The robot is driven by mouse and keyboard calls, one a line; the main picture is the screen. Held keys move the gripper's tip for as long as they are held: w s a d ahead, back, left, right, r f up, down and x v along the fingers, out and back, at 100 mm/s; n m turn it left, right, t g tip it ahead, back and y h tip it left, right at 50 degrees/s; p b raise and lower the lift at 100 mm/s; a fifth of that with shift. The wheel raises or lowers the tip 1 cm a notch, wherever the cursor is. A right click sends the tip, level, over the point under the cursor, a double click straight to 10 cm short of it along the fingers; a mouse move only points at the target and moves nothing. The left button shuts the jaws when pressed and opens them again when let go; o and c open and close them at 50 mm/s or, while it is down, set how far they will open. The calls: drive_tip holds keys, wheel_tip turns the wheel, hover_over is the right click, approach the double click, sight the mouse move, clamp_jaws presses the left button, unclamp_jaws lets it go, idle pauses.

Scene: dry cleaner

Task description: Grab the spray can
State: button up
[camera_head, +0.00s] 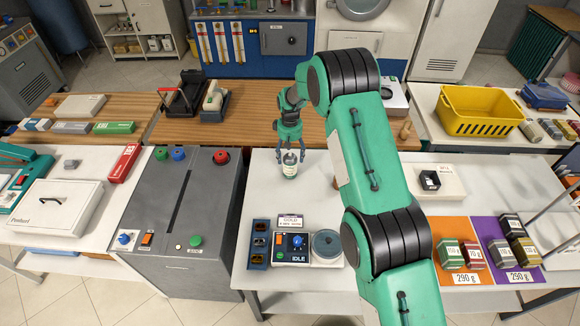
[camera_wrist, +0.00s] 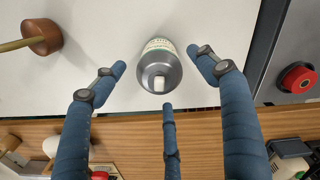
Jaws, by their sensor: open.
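The spray can (camera_head: 290,165) stands upright on the white table, near its back edge, below my gripper (camera_head: 289,146) in the head view. In the wrist view, the spray can (camera_wrist: 159,68) shows from its top end, with a grey shoulder, a pale nozzle and a printed label. My gripper (camera_wrist: 165,85) has several blue fingers spread apart around the near side of the can. The fingers look clear of it, and nothing is held. Part of the can's upper end is hidden by the fingers in the head view.
A wooden-handled tool (camera_wrist: 42,37) lies beside the can. A grey cabinet with coloured buttons (camera_head: 185,215) stands left of the table. A control box (camera_head: 291,248) with a display stands in front of the can. A wooden counter (camera_head: 250,118) runs behind. White table space surrounds the can.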

drive_tip(key=shift+f, duration=0.15)
drive_tip(key=shift+f, duration=2.45)
drive_tip(key=c, duration=1.4)
drive_tip(key=shift+r, duration=0.1)
drive_tip(key=shift+r, duration=1.5)
drive_tip(key=shift+s+d+r, duration=0.1)
drive_tip(key=shift+s+r, duration=0.15)
drive_tip(key=shift+s, duration=0.05)
drive_tip(key=s+d+r, duration=0.1)
drive_tip(key=s+d, duration=0.3)
drive_tip(key=s, duration=1.1)
drive_tip(key=shift+r, duration=0.2)
